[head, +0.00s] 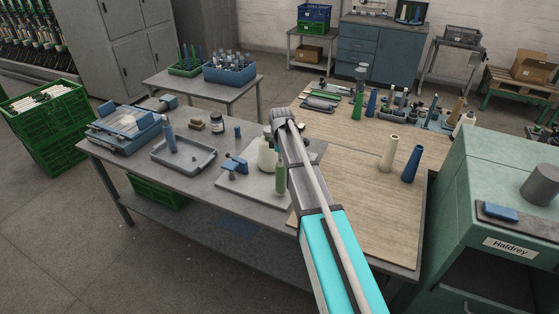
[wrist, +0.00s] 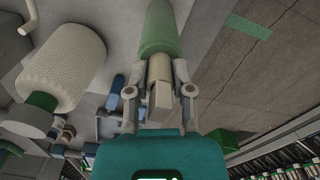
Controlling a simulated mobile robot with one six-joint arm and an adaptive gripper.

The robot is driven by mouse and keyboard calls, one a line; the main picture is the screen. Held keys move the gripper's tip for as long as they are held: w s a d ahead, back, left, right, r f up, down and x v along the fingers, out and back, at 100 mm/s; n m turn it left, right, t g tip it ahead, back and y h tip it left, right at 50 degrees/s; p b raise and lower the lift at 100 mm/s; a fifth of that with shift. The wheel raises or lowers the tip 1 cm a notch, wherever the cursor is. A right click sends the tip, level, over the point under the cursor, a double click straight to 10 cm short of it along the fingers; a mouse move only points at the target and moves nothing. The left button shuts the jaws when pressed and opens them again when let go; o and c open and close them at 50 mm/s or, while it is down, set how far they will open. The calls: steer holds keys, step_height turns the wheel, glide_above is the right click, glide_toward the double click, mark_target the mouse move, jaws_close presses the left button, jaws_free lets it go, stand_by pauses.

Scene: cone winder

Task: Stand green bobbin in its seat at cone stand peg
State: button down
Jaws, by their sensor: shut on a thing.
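The green bobbin (wrist: 160,32) is in my gripper (wrist: 160,75) in the wrist view, with the fingers closed around its cream-coloured part (wrist: 160,68). In the head view the green bobbin (head: 280,178) shows just left of my arm, above or at a pale plate (head: 256,190); I cannot tell whether it touches. My fingers are hidden there by my arm. A white cone (head: 265,153) stands beside the bobbin; in the wrist view the cone (wrist: 68,62) is at the left, apart from the bobbin. I cannot make out the seat or peg for certain.
A blue fixture (head: 234,163) is left of the white cone. A cream cone (head: 389,153) and a blue cone (head: 412,164) stand on the wooden board (head: 365,210). The front of the grey table is clear.

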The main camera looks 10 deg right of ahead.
steer(key=shift+f+b, duration=0.5)
steer(key=shift+b, duration=0.05)
stand_by(0.4)
steer(key=shift+c, duration=2.1)
jaws_free()
steer(key=shift+s, duration=0.1)
